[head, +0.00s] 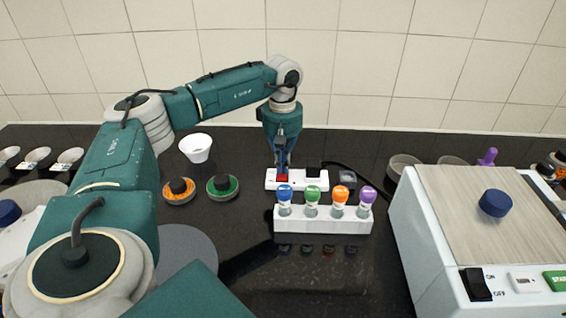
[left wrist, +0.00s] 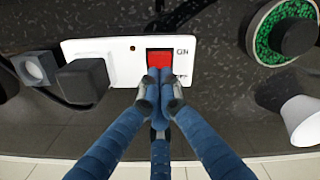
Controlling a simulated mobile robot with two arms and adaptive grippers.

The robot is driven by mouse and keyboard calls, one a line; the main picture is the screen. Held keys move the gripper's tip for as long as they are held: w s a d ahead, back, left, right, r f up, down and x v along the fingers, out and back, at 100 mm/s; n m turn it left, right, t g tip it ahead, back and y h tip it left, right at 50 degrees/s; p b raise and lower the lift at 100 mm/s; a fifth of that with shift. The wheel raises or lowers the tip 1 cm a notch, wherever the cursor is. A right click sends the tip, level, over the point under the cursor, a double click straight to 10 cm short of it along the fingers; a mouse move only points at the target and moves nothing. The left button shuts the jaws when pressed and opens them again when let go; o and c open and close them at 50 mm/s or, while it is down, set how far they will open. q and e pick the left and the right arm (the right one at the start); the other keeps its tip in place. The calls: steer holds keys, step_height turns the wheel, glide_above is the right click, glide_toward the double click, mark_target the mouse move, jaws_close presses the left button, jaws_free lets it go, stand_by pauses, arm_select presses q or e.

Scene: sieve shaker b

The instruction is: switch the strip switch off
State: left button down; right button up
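The white power strip (head: 299,185) lies on the dark bench behind the rack of bottles. Its red rocker switch (left wrist: 170,47) shows in the left wrist view, with an ON mark beside one end and a partly hidden OFF mark by the other. My left gripper (left wrist: 160,76) has its blue fingertips together with nothing between them. They are over the OFF end of the switch and hide part of it; I cannot tell whether they touch it. In the head view my left gripper (head: 282,167) points down at the switch. My right gripper is in neither view.
A black plug (left wrist: 82,80) sits in the strip beside the switch. A white rack (head: 322,222) with several coloured-top bottles stands just in front. A white cup (head: 196,148) and orange and green ringed discs are to the left. A large shaker machine (head: 425,240) stands right.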

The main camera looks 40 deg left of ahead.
arm_select(q)
steer(key=shift+r, duration=0.1)
steer(key=shift+r+p, duration=2.9)
steer(key=shift+r, duration=0.5)
steer(key=shift+r, duration=0.1)
